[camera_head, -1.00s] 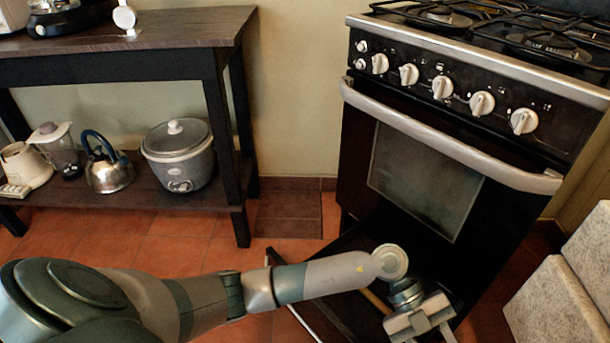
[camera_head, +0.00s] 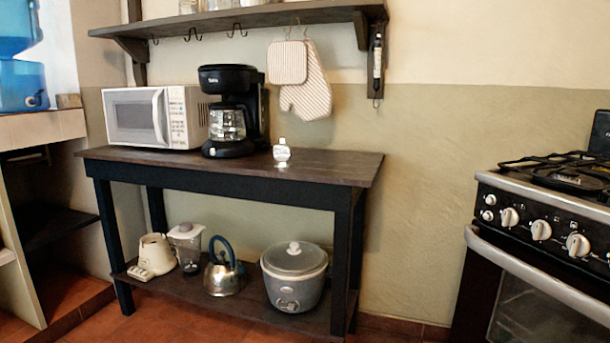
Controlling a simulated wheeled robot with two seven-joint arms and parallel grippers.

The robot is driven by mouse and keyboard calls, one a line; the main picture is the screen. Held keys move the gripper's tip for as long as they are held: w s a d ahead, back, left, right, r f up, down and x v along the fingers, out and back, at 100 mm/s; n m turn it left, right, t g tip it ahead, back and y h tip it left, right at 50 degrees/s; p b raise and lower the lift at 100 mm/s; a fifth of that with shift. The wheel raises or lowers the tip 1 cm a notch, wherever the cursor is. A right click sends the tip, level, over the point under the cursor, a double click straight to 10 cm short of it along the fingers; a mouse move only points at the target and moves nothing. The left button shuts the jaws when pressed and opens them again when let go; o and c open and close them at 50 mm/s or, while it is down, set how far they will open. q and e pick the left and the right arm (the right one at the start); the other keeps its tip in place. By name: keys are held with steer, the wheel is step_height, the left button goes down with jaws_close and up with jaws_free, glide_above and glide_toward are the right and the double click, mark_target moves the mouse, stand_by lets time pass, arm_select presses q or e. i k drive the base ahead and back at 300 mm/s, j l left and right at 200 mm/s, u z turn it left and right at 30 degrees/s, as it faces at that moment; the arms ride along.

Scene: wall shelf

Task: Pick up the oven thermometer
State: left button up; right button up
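A small pale object with a rounded top and a flat foot, which looks like the oven thermometer (camera_head: 282,150), stands upright on the dark wooden table (camera_head: 330,165). It is near the table's front edge, right of the black coffee maker (camera_head: 229,120). Its face is too small to read. Neither of my grippers is in view.
A white microwave (camera_head: 135,118) stands left of the coffee maker. Striped mitts (camera_head: 305,85) hang from the wall shelf (camera_head: 230,20) above. A kettle (camera_head: 224,275) and a rice cooker (camera_head: 294,277) are on the lower shelf. The stove (camera_head: 540,225) is at right.

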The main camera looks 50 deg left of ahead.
mark_target(282, 151)
steer(key=i, duration=0.4)
steer(key=i+u, duration=0.15)
steer(key=u, duration=1.9)
